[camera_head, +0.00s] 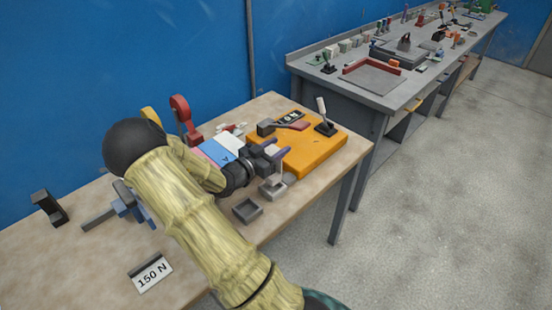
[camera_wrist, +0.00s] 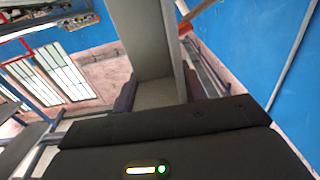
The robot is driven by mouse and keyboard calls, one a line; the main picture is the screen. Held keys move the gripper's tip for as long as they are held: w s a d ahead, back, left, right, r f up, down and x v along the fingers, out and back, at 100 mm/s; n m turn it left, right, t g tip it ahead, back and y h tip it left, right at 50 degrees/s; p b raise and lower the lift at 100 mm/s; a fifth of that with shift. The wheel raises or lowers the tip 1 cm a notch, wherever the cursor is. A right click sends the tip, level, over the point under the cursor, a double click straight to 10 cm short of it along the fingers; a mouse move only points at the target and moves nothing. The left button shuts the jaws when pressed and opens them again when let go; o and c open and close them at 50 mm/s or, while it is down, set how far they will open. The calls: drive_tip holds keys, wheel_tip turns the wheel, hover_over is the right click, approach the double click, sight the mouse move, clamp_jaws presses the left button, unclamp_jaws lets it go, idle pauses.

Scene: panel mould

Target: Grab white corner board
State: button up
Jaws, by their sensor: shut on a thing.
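My gripper (camera_head: 276,151) is over the right part of the wooden table, beside an orange block. In the wrist view its dark fingers (camera_wrist: 160,94) are shut on a pale grey-white angled piece (camera_wrist: 142,40), which looks like the corner board. The piece has two faces meeting at an edge and extends away from the fingers. Its far end is out of the wrist view. In the head view I cannot clearly make it out between the fingers. A small pale grey piece (camera_head: 272,189) shows just below the gripper; I cannot tell whether it is part of it.
The orange block (camera_head: 318,150) carries a lever and small dark parts. A small grey open tray (camera_head: 247,210) lies near the table's front edge. A red clamp-like part (camera_head: 182,113) stands behind my arm. A "150 N" sign (camera_head: 151,274) is at front left. A grey bench (camera_head: 390,98) stands behind.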

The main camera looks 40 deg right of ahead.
wheel_tip(320, 180, up, 5)
drive_tip(key=shift+f, duration=0.2)
idle(0.6)
